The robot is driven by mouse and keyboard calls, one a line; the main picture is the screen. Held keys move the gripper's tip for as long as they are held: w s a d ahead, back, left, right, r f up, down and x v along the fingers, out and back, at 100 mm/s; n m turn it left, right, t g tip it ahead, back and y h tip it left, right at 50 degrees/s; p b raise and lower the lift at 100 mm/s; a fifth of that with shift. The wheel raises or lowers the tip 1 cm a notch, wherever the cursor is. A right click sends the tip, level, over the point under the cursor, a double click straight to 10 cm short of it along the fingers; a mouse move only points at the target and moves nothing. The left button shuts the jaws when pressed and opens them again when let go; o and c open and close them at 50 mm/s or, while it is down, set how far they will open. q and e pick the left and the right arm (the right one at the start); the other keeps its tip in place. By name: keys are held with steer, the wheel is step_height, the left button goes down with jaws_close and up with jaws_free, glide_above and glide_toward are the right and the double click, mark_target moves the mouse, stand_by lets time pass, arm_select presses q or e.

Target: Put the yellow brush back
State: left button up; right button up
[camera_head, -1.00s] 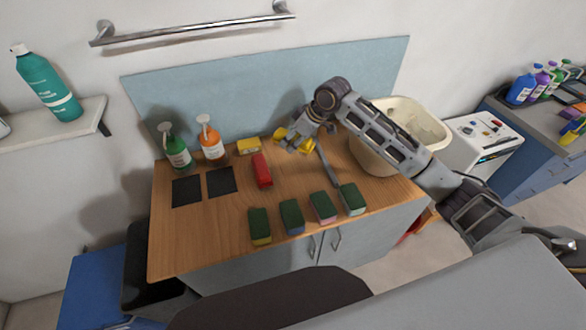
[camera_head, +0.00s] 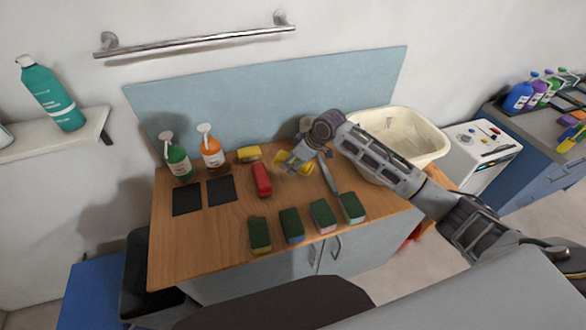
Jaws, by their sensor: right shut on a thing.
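My right gripper (camera_head: 290,165) reaches in from the right over the back middle of the wooden counter. It is shut on a yellow brush (camera_head: 306,166), which shows on both sides of the fingers. The gripper hides much of this brush, and I cannot tell whether it touches the counter. Another yellow brush-like block (camera_head: 248,154) lies at the back, left of the gripper. A red brush (camera_head: 262,180) lies just left of and in front of the gripper. My left gripper is not in view.
Several sponges (camera_head: 290,224) stand along the counter's front. Two dark pads (camera_head: 220,190) and green (camera_head: 177,160) and orange (camera_head: 211,152) spray bottles are at the left. A grey strip-like item (camera_head: 329,175) lies beside the cream basin (camera_head: 418,128) at the right.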

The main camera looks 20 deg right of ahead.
mark_target(309, 164)
steer(key=shift+f, duration=1.85)
steer(key=o, duration=1.1)
steer(key=shift+f, duration=0.15)
steer(key=shift+c, duration=0.2)
steer(key=shift+v, duration=6.1)
steer(key=shift+a, duration=0.1)
steer(key=shift+s, duration=0.1)
